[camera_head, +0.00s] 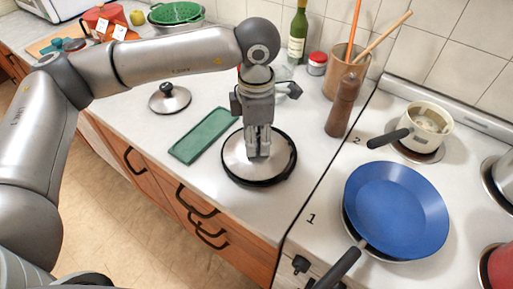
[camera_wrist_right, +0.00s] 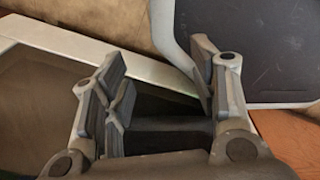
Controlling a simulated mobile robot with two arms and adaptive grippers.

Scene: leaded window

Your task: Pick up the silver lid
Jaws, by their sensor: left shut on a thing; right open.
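A large round silver lid (camera_head: 236,160) with a black rim lies on the white counter in the head view. My left gripper (camera_head: 259,155) points straight down over its middle, shut on the lid's knob, which the fingers hide. I cannot tell whether the rim is clear of the counter. A smaller silver lid (camera_head: 169,97) with a dark knob lies farther left on the counter. My right gripper (camera_wrist_right: 160,95) shows in the right wrist view, open, with nothing between its fingers; no lid is seen there.
A green rectangular mat or board (camera_head: 203,136) lies left of the large lid. A pepper mill (camera_head: 342,106), utensil crock (camera_head: 344,75), red-lidded jar (camera_head: 316,66) and bottle (camera_head: 298,32) stand behind. A blue pan (camera_head: 396,208) and white pot (camera_head: 426,128) are on the stove at right.

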